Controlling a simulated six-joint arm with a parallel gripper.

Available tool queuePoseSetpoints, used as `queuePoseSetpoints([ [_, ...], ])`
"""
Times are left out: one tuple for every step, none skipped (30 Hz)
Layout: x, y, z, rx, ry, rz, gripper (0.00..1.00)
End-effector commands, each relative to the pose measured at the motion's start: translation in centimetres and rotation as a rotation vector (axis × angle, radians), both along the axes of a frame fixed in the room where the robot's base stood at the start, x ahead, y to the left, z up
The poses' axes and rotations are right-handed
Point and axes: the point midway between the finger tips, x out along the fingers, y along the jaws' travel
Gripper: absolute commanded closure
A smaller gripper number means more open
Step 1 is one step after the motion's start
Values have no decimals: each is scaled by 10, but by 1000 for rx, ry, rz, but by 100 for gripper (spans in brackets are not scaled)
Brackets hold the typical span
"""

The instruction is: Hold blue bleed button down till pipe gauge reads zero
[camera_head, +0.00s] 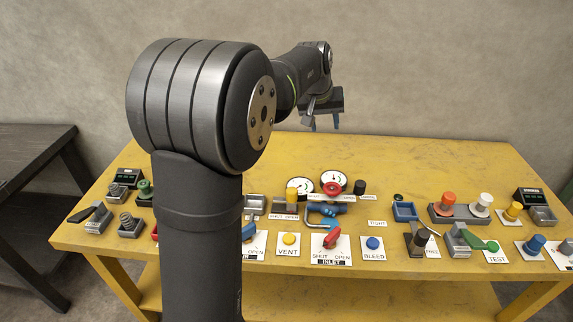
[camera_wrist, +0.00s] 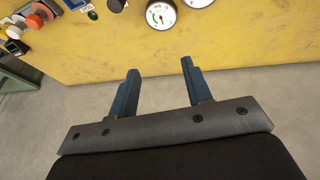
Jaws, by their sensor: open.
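The blue bleed button (camera_head: 373,243) sits on a white plate marked BLEED near the table's front edge. Two round white gauges, a left one (camera_head: 300,184) and a right one (camera_head: 333,182), stand at the middle of the table. One gauge (camera_wrist: 161,14) shows almost whole at the top of the wrist view; its reading is too small to tell. I cannot tell which is the pipe gauge. My gripper (camera_head: 324,128) is high over the table's back edge, well away from the button. In the wrist view its blue fingers (camera_wrist: 158,70) are apart with nothing between them.
The yellow table (camera_head: 430,160) is bare along its back. A yellow VENT button (camera_head: 289,239), a red INLET lever (camera_head: 331,240) and a green TEST knob (camera_head: 492,246) line the front. A red handwheel (camera_head: 332,188) stands by the gauges. My arm hides part of the left side.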

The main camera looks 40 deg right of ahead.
Motion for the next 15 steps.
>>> queuePoseSetpoints([
  [0,0,0,0,0,0,65],
  [0,0,0,1,0,-2,71],
  [-2,-1,-1,3,-2,-10,79],
  [-4,-1,-3,7,-3,-21,84],
  [-6,-2,-5,13,-7,-36,90],
  [-12,-4,-8,23,-13,-68,98],
  [-17,-6,-12,34,-19,-98,100],
  [-22,-8,-16,47,-27,-135,100],
  [-32,-10,-23,67,-39,-195,100],
  [-40,-12,-28,84,-48,-247,100],
  [-49,-14,-34,101,-59,-304,100],
  [-62,-17,-42,126,-74,-387,100],
  [-72,-19,-49,145,-86,-451,100],
  [-82,-21,-55,164,-98,-518,100],
  [-95,-22,-64,189,-112,-608,100],
])
